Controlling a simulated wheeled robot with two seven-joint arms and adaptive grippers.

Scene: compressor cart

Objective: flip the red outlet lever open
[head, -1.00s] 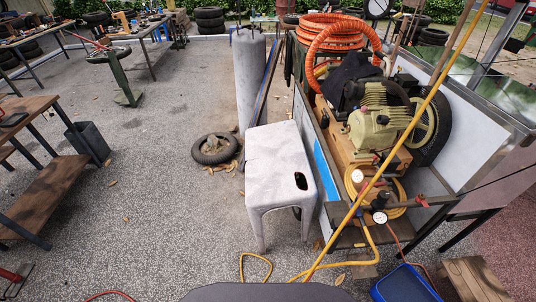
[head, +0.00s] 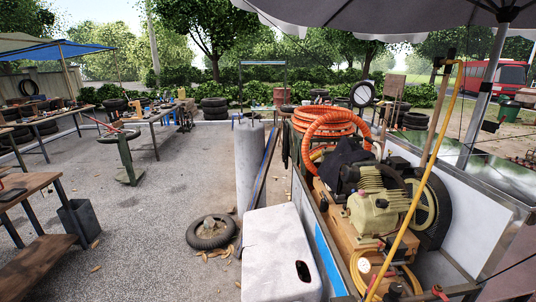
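A small red piece (head: 440,293), which looks like the outlet lever, shows at the lower right edge of the head view. It sits on the pipework at the front of the compressor cart (head: 322,225). It is small and partly cut off, so I cannot tell its angle. The compressor (head: 380,212), with a cream motor and a dark wheel, stands in the cart. Neither of my grippers is in view.
A white stool (head: 270,245) stands left of the cart. A grey cylinder (head: 249,165) and a tire (head: 205,232) are behind it. A yellow pole (head: 422,185) slants across the cart. Orange hose (head: 322,121) is coiled at its back.

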